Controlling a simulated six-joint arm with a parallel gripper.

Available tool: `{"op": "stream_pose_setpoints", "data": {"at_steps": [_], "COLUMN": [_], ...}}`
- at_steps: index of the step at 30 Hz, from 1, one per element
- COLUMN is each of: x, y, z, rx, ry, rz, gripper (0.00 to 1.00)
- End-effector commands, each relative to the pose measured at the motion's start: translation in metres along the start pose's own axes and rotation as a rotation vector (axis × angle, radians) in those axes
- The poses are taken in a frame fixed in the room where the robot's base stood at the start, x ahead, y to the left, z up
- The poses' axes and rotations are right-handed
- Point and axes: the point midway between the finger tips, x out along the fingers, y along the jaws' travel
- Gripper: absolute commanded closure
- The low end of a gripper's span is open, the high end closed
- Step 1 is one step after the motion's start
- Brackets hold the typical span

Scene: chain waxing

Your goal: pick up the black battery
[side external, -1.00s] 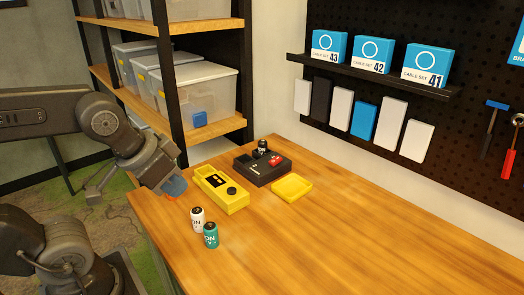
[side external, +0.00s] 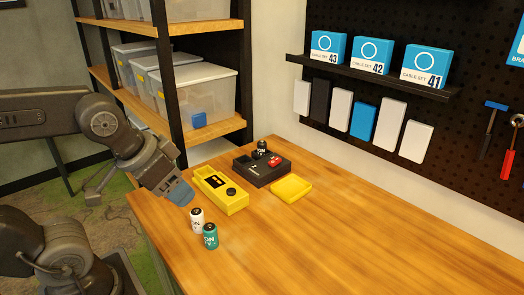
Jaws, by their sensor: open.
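The black battery (side external: 262,147) stands upright at the far edge of the black charger (side external: 262,174); I cannot tell whether it is in the charger or just behind it. My gripper (side external: 182,194) has blue fingertips and is open. It is over the table's left edge, left of the yellow tester and well apart from the black battery. The gap between the fingers is hard to see from this side.
A red battery (side external: 274,160) is on the charger. The yellow tester (side external: 218,193) lies between my gripper and the charger. A yellow tray (side external: 291,187) is right of it. White (side external: 197,220) and green (side external: 210,236) batteries stand in front. The table's right side is clear.

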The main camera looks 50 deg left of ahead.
Motion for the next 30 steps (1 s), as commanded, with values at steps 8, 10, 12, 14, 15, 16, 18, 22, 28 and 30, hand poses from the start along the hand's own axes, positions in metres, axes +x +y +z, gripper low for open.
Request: {"op": "stream_pose_setpoints", "data": {"at_steps": [8, 10, 12, 14, 15, 16, 18, 22, 28, 30], "x": [0.001, 0.006, 0.014, 0.024, 0.032, 0.038, 0.052, 0.081, 0.133, 0.152], "y": [-0.002, -0.007, -0.017, -0.03, -0.04, -0.047, -0.065, -0.092, -0.114, -0.115], "z": [-0.001, -0.004, -0.01, -0.018, -0.026, -0.032, -0.048, -0.083, -0.144, -0.163], "rx": [0.016, 0.069, 0.176, 0.311, 0.419, 0.508, 0.726, 1.141, 1.791, 1.992], "ry": [-0.004, -0.018, -0.045, -0.079, -0.107, -0.13, -0.189, -0.304, -0.491, -0.548], "rz": [-0.01, -0.043, -0.105, -0.177, -0.231, -0.272, -0.366, -0.521, -0.71, -0.76], "gripper": [0.37, 0.37, 0.37, 0.37, 0.37, 0.37, 0.37, 0.37, 0.37, 0.37]}}
